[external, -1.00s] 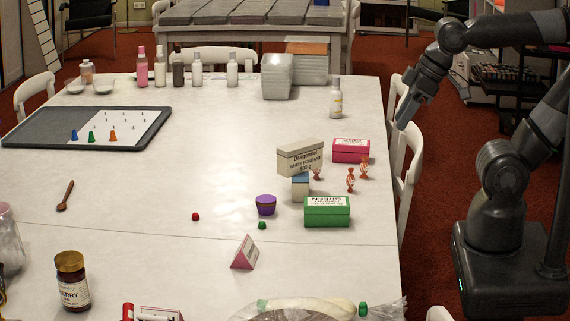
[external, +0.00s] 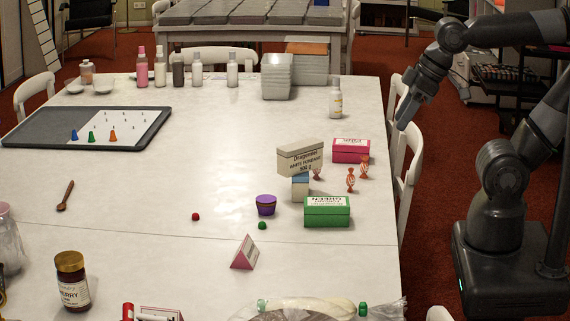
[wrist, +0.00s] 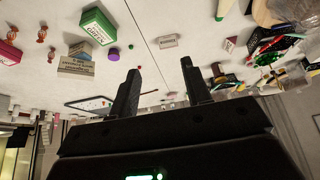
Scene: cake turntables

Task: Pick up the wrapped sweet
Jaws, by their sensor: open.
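Three orange-striped wrapped sweets with twisted ends are on the white table near its right edge. One sweet (external: 351,181) is behind the green box, another sweet (external: 364,168) is in front of the pink box, and a third (external: 317,173) is partly hidden by the white fondant box. In the upside-down wrist view, sweets (wrist: 42,33) show at the upper left, left of the green box. My gripper (external: 405,112) is raised beyond the table's right edge, apart from the sweets. Its fingers (wrist: 161,70) are open and empty.
Around the sweets are a green box (external: 327,212), a pink box (external: 351,151), a fondant box (external: 300,158) resting on a smaller block, and a purple cup (external: 266,206). A white bottle (external: 336,101) stands farther back. A chair (external: 409,160) is at the right edge. The table's middle is mostly clear.

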